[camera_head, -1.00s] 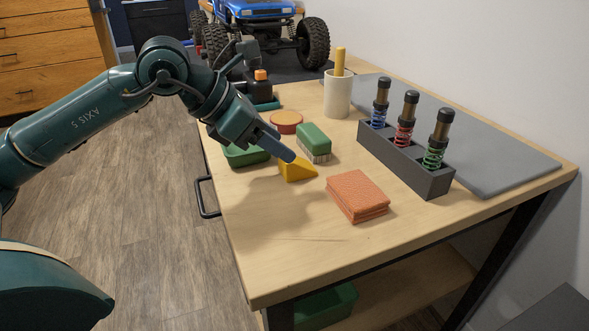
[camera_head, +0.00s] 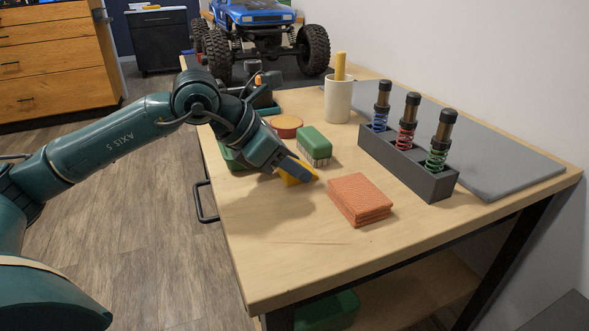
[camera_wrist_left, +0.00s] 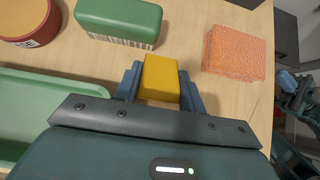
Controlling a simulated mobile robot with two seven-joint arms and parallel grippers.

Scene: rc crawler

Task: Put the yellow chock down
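The yellow chock (camera_head: 297,179) is at table-top level, between the green-topped brush and the orange cloths. My left gripper (camera_head: 305,174) reaches down over it from the left, and one finger hides much of it. In the left wrist view the chock (camera_wrist_left: 160,76) sits between the two fingers (camera_wrist_left: 161,86), with hardly any gap on either side. The gripper looks shut on it. The chock's underside is hidden, so I cannot tell whether it touches the table. My right gripper is not in view.
The green-topped brush (camera_head: 314,146) is just behind the chock and folded orange cloths (camera_head: 360,199) lie to its right. A green tray (camera_wrist_left: 38,112) is beside the gripper. A dark rack (camera_head: 408,168) holds three shocks. The table front (camera_head: 290,245) is clear.

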